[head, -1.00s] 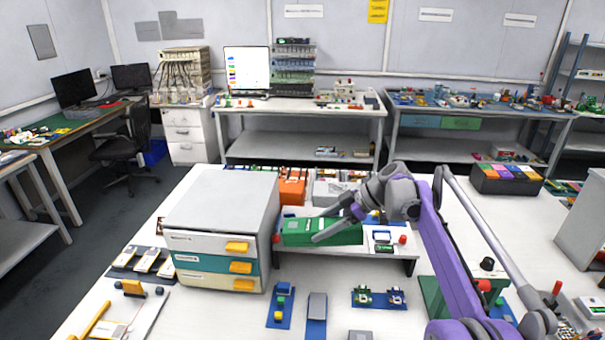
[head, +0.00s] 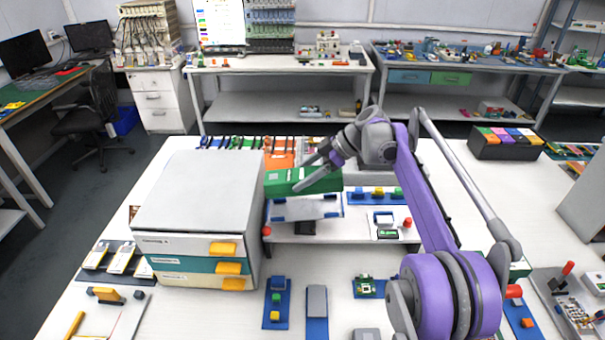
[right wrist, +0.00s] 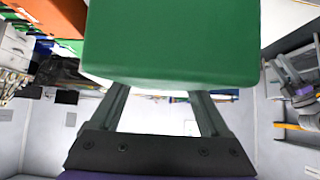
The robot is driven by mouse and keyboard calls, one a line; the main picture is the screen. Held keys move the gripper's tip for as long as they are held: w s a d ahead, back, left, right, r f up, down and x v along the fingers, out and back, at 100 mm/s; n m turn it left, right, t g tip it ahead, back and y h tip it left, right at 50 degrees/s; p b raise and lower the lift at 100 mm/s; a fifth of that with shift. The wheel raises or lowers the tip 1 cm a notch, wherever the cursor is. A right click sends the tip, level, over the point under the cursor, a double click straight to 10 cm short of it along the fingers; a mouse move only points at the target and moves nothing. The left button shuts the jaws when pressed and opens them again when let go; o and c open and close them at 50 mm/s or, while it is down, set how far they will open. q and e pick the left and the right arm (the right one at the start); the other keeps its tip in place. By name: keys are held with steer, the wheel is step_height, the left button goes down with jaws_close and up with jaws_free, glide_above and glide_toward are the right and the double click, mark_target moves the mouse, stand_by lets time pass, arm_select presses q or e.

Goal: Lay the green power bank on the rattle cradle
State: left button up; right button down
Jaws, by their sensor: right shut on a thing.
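The green power bank (head: 290,187) is a green block in the head view, right of the drawer cabinet's top. My right gripper (head: 318,174) is shut on it and holds it raised over the small riser table. In the right wrist view the green power bank (right wrist: 170,40) fills the top, between the fingers. Below it in the head view is a pale grey piece with blue edges (head: 305,208); I cannot tell whether this is the rattle cradle. The power bank partly covers the space behind it. My left gripper is not in view.
A drawer cabinet (head: 195,200) with yellow handles stands close on the left. The riser table (head: 340,233) carries a blue strip with coloured blocks (head: 376,194) and a small white device (head: 384,224). An orange holder (head: 279,152) stands behind. Small blue-based parts lie in front.

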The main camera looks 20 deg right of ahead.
mark_target(334, 177)
steer(key=shift+w+r, duration=0.1)
steer(key=shift+r, duration=0.05)
steer(key=shift+f+b, duration=0.85)
steer(key=shift+f, duration=2.1)
steer(key=shift+p, duration=0.55)
steer(key=shift+f+b, duration=0.5)
steer(key=shift+f, duration=0.75)
jaws_free()
steer(key=v, duration=1)
steer(key=shift+d+r, duration=0.25)
steer(key=shift+d, duration=0.1)
